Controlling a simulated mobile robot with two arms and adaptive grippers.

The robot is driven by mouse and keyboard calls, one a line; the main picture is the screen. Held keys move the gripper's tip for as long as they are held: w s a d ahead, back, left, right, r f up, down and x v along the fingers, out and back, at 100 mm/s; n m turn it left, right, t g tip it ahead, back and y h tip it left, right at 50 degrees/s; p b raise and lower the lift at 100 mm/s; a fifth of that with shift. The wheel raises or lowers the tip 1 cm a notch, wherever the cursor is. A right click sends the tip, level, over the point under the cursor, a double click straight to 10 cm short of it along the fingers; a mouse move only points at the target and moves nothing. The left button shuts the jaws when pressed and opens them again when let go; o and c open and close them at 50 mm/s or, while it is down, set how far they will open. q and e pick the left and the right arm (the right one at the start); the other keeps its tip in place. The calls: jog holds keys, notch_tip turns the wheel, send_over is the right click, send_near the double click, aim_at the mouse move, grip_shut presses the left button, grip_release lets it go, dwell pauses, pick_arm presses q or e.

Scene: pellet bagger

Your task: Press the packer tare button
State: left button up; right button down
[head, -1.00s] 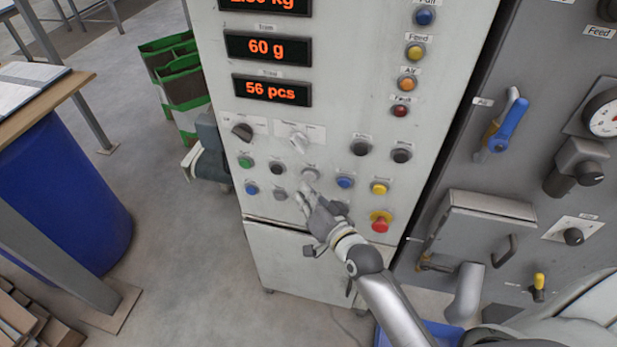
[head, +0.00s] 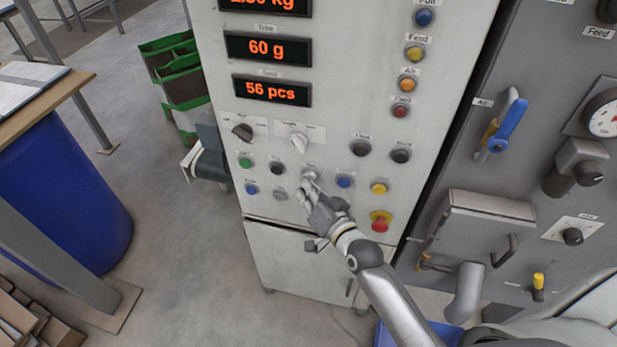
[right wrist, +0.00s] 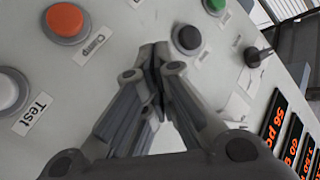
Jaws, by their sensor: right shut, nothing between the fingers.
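The packer's pale front panel (head: 330,120) carries rows of small round buttons under the displays. My right gripper (head: 306,187) is shut and empty, with its fingertips at the button rows, just below a pale grey button (head: 309,173). The right wrist view shows the closed fingertips (right wrist: 154,56) close over the panel, hiding what lies behind them; I cannot tell whether they touch it. I cannot read a tare label in either view, so I cannot say which button is tare. Readable labels in the wrist view mark an orange Clamp button (right wrist: 65,20) and a white Test button (right wrist: 8,92).
A black button (head: 277,167) and a blue button (head: 345,181) flank the pale one. A red stop button (head: 380,222) on yellow sits lower right. A grey cabinet with a blue-handled valve (head: 510,124) stands to the right.

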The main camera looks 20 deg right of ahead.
jog(key=shift+w+d, duration=0.15)
jog(key=shift+w, duration=0.05)
jog(key=shift+s, duration=0.15)
jog(key=shift+s+a+p, duration=0.4)
jog(key=shift+s+a, duration=0.05)
jog(key=shift+s, duration=0.1)
jog(key=s+a+p, duration=0.1)
jog(key=s, duration=0.1)
jog(key=s+a+p, duration=0.1)
jog(key=s+a, duration=0.1)
jog(key=s, duration=0.1)
jog(key=shift+a, duration=0.2)
dwell(0.4)
jog(key=shift+f, duration=0.1)
dwell(0.6)
